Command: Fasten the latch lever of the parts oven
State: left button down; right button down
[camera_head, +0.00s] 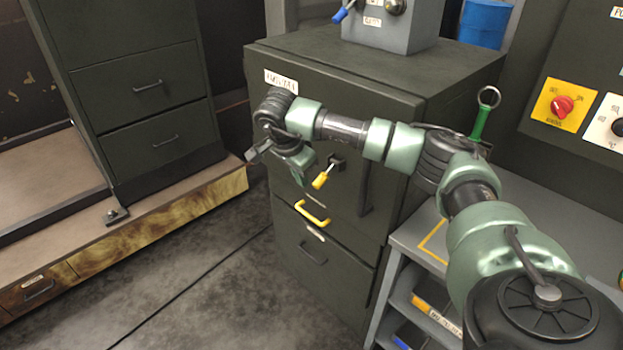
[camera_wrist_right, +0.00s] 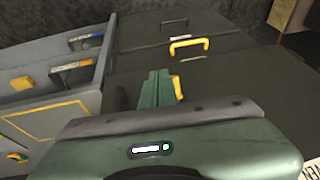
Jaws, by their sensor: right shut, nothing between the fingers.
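The parts oven (camera_head: 400,95) is a dark green cabinet with a white label on its front. Its latch lever has a yellow grip (camera_head: 322,178) that slants down and left from a dark pivot on the door. My right gripper (camera_head: 299,177) is in front of the door, just left of the yellow grip in the head view. In the right wrist view my right gripper's green fingers (camera_wrist_right: 158,87) are together and empty. The yellow grip (camera_wrist_right: 178,88) shows close beside them, partly hidden; I cannot tell whether they touch. My left gripper is not in view.
A drawer with a yellow handle (camera_head: 312,213) is below the door. A dark vertical handle (camera_head: 366,188) is right of the lever. A grey bench (camera_head: 415,240) with bins stands at the right. A grey box (camera_head: 395,32) sits on the oven. The floor at left is clear.

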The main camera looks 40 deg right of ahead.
jog(key=a, duration=0.1)
jog(key=a+r, duration=0.1)
jog(key=a, duration=0.1)
jog(key=a+r+b, duration=0.1)
jog(key=shift+s+a+r, duration=0.2)
jog(key=shift+w+d+f, duration=0.1)
